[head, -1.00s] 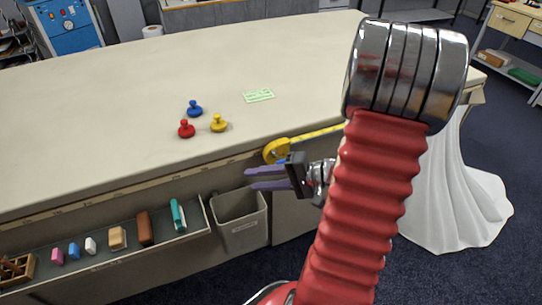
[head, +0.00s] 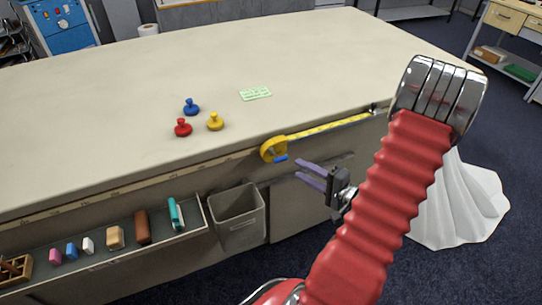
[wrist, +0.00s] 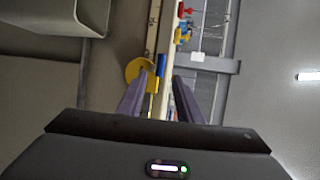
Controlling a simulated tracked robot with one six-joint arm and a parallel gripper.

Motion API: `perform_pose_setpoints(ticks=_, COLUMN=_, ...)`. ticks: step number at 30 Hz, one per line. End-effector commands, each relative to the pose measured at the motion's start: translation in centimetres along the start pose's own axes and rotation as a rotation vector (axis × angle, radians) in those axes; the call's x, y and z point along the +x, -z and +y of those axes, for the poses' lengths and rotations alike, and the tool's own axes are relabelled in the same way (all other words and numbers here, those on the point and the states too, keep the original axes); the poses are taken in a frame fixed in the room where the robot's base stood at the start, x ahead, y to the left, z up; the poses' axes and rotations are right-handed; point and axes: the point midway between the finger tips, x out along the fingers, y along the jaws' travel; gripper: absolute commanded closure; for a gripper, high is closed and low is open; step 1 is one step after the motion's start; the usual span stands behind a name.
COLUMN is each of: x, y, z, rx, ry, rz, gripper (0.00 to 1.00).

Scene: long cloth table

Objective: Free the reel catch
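A yellow tape reel (head: 270,150) sits at the front edge of the table, with its yellow tape (head: 325,129) drawn out to the right along the edge. A blue catch (head: 281,158) shows on the reel's lower right side. My gripper (head: 298,170) has two purple fingers, apart with nothing between them. In the head view it is just right of and below the blue catch. In the wrist view the reel (wrist: 136,70) and the catch (wrist: 160,72) appear beyond the fingertips, nearer the left finger. I cannot tell whether that finger touches anything.
A grey bin (head: 238,218) hangs left of my gripper, beside a tray (head: 100,262) of erasers and blocks. Red, blue and yellow knobbed pieces (head: 215,122) and a green card (head: 255,93) lie on the table.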

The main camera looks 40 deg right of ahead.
Motion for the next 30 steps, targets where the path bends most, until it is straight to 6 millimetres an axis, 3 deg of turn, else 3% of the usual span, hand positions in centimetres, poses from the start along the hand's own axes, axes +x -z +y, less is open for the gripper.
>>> perform_pose_setpoints(ticks=8, x=2.0, y=-0.1, z=0.0, rx=-0.001, ry=-0.001, rz=-0.004, gripper=0.68)
perform_pose_setpoints(ticks=30, x=11.1, y=-0.2, z=0.0, rx=-0.001, ry=-0.001, rz=-0.005, gripper=0.68)
